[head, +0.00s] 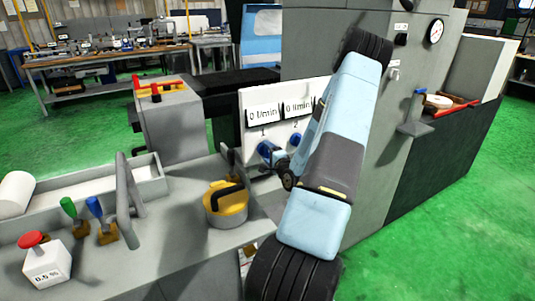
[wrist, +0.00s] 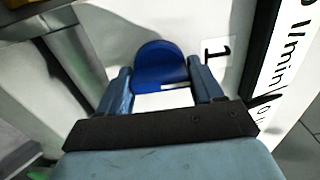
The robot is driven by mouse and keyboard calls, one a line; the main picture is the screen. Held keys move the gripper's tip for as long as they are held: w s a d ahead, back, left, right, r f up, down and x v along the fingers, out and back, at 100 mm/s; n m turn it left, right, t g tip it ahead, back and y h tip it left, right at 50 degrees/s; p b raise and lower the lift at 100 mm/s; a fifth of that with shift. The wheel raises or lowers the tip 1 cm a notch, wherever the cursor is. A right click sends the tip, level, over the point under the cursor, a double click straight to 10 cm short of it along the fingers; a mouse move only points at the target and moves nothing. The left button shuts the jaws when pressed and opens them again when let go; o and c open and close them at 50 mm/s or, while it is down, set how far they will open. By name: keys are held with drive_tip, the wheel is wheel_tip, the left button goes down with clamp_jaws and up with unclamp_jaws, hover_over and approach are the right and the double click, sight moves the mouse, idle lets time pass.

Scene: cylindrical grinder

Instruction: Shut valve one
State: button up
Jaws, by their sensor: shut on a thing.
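A white panel (head: 252,101) carries two readouts, both showing "0 l/min", with the labels 1 and 2 below. The blue knob of valve one (head: 264,147) sits under the label 1. It also shows in the wrist view (wrist: 160,62), with the black label 1 beside it. My gripper (head: 272,155) is at this knob, with its two blue fingers on either side of it in the wrist view (wrist: 162,80). It is shut on the knob. The fingers cover part of the knob's sides. The blue knob of valve two (head: 295,139) is just to the right, close to my gripper.
A yellow round part with a black handle (head: 227,203) stands on the grey bench in front of the panel. Green and blue levers (head: 69,208) and a red button box (head: 47,262) are at the left. A grey machine body rises behind my arm.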

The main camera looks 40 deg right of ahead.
drive_tip(key=shift+s+d+f, duration=0.1)
drive_tip(key=shift+s+f, duration=0.05)
drive_tip(key=shift+f, duration=0.05)
drive_tip(key=o, duration=1)
drive_tip(key=shift+r, duration=0.1)
drive_tip(key=s, duration=0.4)
drive_tip(key=s+a, duration=0.1)
drive_tip(key=s, duration=0.4)
drive_tip(key=s+a, duration=0.1)
drive_tip(key=s, duration=0.3)
drive_tip(key=shift+s+a, duration=0.2)
